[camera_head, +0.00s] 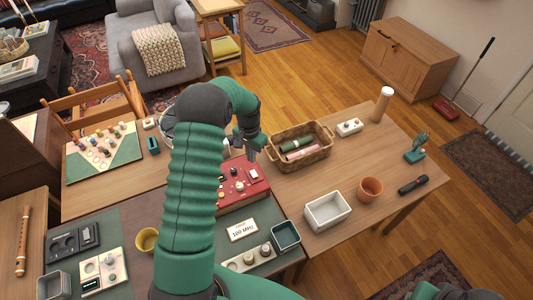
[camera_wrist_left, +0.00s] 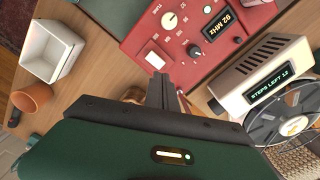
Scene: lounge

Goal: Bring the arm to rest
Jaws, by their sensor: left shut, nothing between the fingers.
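My left arm rises from the bottom of the head view and bends over the table. Its left gripper (camera_head: 251,153) hangs near the upper edge of the red radio panel (camera_head: 232,193), between it and the wicker basket (camera_head: 325,150). In the left wrist view the gripper's fingers (camera_wrist_left: 166,88) are together and empty, with the red panel (camera_wrist_left: 150,40) beyond them. The panel's display reads 92 MHz. A white card (camera_head: 243,230) reading 100 MHz lies below the panel. Part of my right arm shows at the bottom right; its gripper does not show.
A white bin (camera_head: 340,211), terracotta pot (camera_head: 370,190), flashlight (camera_head: 413,185) and cream cylinder (camera_head: 381,104) stand on the right table. A reel device (camera_wrist_left: 275,75) reading STEPS LEFT 12 is close to my left gripper. Bare tabletop (camera_head: 295,187) lies right of the panel.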

